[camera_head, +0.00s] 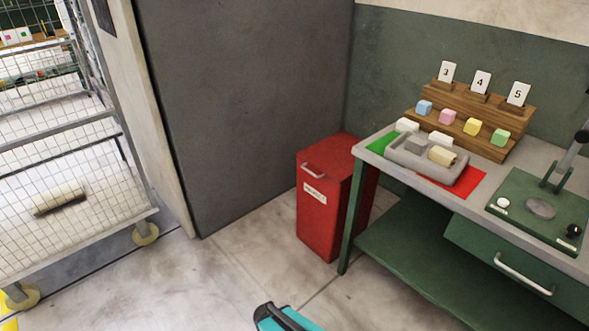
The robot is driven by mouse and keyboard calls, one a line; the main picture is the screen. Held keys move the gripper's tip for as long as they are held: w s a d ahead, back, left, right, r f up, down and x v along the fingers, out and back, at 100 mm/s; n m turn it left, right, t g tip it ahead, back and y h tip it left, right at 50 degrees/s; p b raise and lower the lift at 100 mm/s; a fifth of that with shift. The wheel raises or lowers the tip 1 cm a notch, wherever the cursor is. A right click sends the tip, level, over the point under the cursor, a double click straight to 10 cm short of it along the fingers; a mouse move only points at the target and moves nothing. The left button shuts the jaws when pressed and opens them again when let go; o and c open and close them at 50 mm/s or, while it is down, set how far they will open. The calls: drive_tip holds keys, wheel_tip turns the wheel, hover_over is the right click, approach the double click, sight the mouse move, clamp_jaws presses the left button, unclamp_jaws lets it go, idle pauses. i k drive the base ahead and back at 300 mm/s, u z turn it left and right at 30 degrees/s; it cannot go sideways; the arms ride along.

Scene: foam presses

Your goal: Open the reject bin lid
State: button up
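The reject bin (318,225) is a tall red box on the floor, beside the left end of the green workbench. Its red lid (335,148) lies flat and looks closed. A pale handle (313,170) sits near the lid's front left edge. A white label (314,193) with dark lettering, too small to read surely, is on the front. My gripper is not visible. A teal and black part, seemingly mine, shows at the bottom edge, well apart from the bin.
A green workbench (362,170) stands close against the bin's right side, with a tray (411,159) and a wooden stand (482,108) on it. A dark grey wall panel is behind. A wire cage trolley (75,127) is at left. Floor (225,265) before the bin is clear.

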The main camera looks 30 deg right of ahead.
sight(333, 156)
drive_tip(key=u, duration=0.6)
drive_tip(key=i, duration=1.05)
drive_tip(key=u, duration=0.25)
